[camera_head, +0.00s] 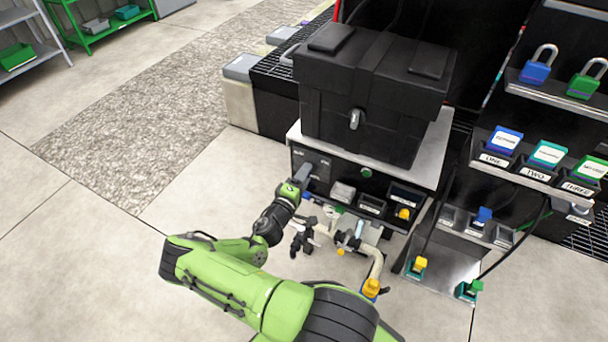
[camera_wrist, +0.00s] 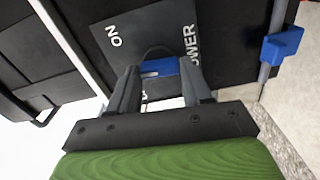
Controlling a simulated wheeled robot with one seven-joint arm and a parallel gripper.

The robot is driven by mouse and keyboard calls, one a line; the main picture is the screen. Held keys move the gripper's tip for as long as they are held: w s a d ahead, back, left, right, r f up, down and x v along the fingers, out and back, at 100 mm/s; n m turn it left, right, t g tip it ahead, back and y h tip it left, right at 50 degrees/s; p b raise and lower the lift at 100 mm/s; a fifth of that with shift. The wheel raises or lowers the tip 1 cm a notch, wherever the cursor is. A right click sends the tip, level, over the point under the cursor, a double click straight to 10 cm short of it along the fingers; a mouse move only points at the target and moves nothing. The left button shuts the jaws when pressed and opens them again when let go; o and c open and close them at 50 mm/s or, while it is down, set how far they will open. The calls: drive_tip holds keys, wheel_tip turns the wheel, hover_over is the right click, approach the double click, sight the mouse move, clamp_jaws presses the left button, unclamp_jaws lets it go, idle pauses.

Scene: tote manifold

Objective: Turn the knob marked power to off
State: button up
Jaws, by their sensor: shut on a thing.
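The power knob (camera_wrist: 160,67) shows in the wrist view as a blue piece between my fingertips, in front of a dark plate (camera_wrist: 150,28) with white letters. The plate reads ON at the upper left and POWER at the right; the OFF mark is not readable. My gripper (camera_wrist: 160,76) is shut on the knob, one finger on each side. In the head view my gripper (camera_head: 303,174) reaches the left end of the black front panel (camera_head: 324,166), and the knob is hidden behind it.
A black tote (camera_head: 355,118) stands on the bench above the panel. Pipes and valves (camera_head: 350,238) sit just right of and below my gripper. A shelf with padlocks (camera_head: 536,68) is at the right. The floor at left is clear. A blue clip (camera_wrist: 281,45) shows in the wrist view.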

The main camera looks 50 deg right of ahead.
drive_tip(key=shift+f+n+p, duration=0.1)
drive_tip(key=shift+n+p, duration=0.95)
drive_tip(key=shift+n, duration=3.95)
drive_tip(key=o, duration=1.1)
drive_tip(key=shift+c, duration=0.2)
drive_tip(key=p+v, duration=0.2)
drive_tip(key=v, duration=1.4)
drive_tip(key=shift+d, duration=0.1)
drive_tip(key=shift+p, duration=0.3)
